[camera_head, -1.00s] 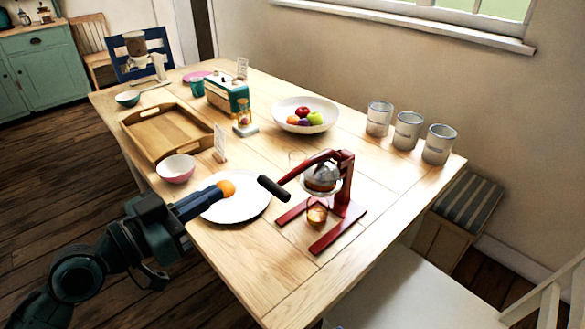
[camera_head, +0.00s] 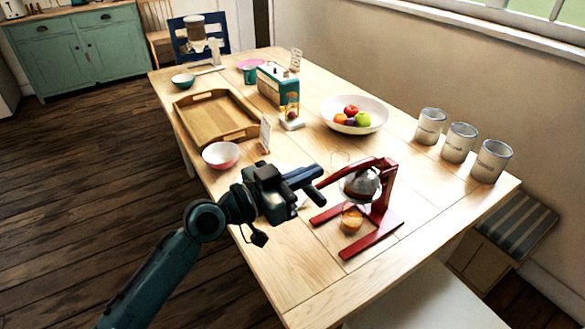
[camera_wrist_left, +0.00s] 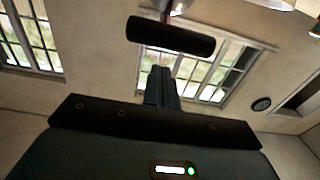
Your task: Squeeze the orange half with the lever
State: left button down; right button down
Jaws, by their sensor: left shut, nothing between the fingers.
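The red lever press (camera_head: 388,190) stands on the table, its lever arm sloping down to the left to a black handle (camera_head: 314,194). A small glass (camera_head: 351,219) with something orange in it sits under the press's metal cup (camera_head: 362,184). I cannot make out an orange half inside the press. My left gripper (camera_head: 314,178) is shut and empty, its fingers close to the handle. In the left wrist view the handle (camera_wrist_left: 170,36) lies crosswise past the fingertips (camera_wrist_left: 160,72); I cannot tell whether they touch. My left gripper hides most of the white plate.
A pink bowl (camera_head: 221,155) and a wooden tray (camera_head: 212,139) are left of the press. A fruit bowl (camera_head: 353,115) is behind it, and grey canisters (camera_head: 458,143) line the right back edge. The front table corner (camera_head: 310,290) is clear.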

aim_at(307, 189)
pick_arm(q)
jog(key=shift+s+a+f, duration=0.15)
jog(key=shift+a+f, duration=0.05)
jog(key=shift+f, duration=0.35)
jog(key=shift+s+a+f, duration=0.1)
jog(key=shift+a+f, duration=0.1)
jog(key=shift+f, duration=0.3)
pick_arm(e)
jog(key=shift+w+d, duration=0.1)
pick_arm(q)
jog(key=shift+f+b, duration=0.1)
jog(key=shift+b, duration=0.2)
pick_arm(e)
jog(key=shift+f, duration=0.15)
